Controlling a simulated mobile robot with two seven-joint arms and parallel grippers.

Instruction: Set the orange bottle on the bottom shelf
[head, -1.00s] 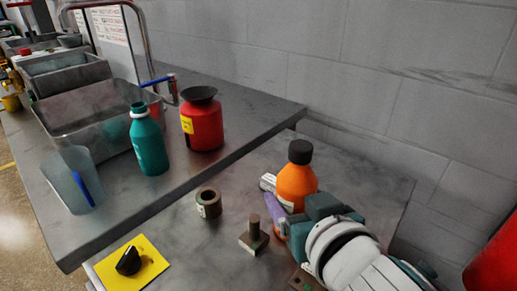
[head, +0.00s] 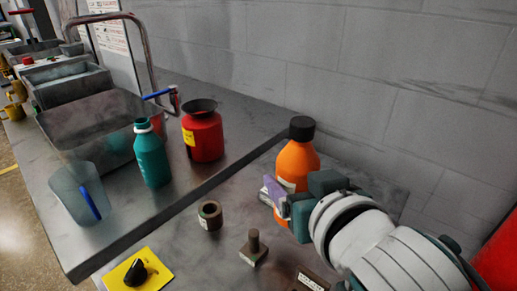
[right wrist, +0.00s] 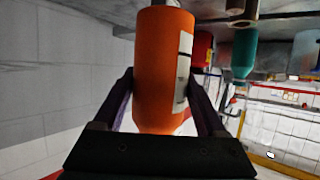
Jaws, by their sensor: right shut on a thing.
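The orange bottle (head: 297,163) with a black cap stands upright in my right gripper (head: 283,200) in the head view. The gripper is shut on its body, and its fingers and my wrist hide the lower part. In the right wrist view, which is upside down, the orange bottle (right wrist: 160,70) with its white label sits between the two dark fingers of the right gripper (right wrist: 163,95). Whether its base touches the bench cannot be told. No bottom shelf is visible. My left gripper is not in view.
A brown ring (head: 210,215), a small peg on a base (head: 254,247) and a yellow card (head: 120,275) with a black knob lie on the near bench. A teal bottle (head: 151,157), a red jar (head: 203,137) and a clear beaker (head: 70,190) stand by the sink. The wall is close behind.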

